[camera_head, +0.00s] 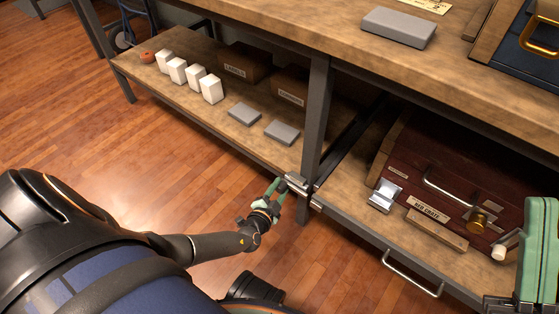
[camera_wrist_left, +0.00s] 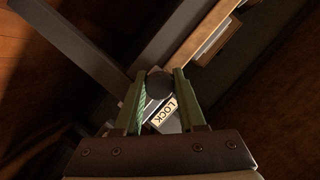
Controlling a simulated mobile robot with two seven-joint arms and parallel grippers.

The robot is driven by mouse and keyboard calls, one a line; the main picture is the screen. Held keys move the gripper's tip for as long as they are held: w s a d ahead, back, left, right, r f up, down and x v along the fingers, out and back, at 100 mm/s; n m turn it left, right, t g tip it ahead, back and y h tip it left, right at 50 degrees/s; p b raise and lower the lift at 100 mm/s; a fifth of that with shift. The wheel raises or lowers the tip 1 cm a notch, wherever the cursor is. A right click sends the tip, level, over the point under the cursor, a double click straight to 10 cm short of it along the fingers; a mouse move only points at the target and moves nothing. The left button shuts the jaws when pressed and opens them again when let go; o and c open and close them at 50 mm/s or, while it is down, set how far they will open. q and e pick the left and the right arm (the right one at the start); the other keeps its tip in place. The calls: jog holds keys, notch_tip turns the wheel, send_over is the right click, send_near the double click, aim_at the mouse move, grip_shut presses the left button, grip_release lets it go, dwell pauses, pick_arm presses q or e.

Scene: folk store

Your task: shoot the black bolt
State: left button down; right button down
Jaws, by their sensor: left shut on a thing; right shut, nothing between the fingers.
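My left gripper (camera_head: 279,187) reaches in to the front of the shelf post. Its fingers are closed on the dark round end of the black bolt (camera_wrist_left: 158,85), which sits between the fingertips in the left wrist view. A metal bolt fitting (camera_head: 299,185) is at the shelf edge by the post. A LOCK label (camera_wrist_left: 166,111) lies just below the dark end, between the fingers. My right gripper (camera_head: 541,212) shows at the right edge, close to the camera, with its green fingers together and away from the bolt.
A dark red crate (camera_head: 452,177) with a handle and brass knob sits on the lower right shelf. A metal pull handle (camera_head: 411,277) is below it. White blocks (camera_head: 194,76) and grey slabs (camera_head: 262,122) stand on the left shelf. A dark post (camera_head: 317,112) divides the shelves.

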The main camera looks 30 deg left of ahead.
aim_at(297, 189)
pick_arm(q)
jog(key=shift+w+d, duration=0.1)
dwell(0.7)
jog(key=shift+d, duration=2.25)
jog(key=c, duration=0.5)
grip_release()
jog(key=shift+s, duration=0.2)
jog(key=shift+a, duration=0.1)
jog(key=shift+s, duration=0.1)
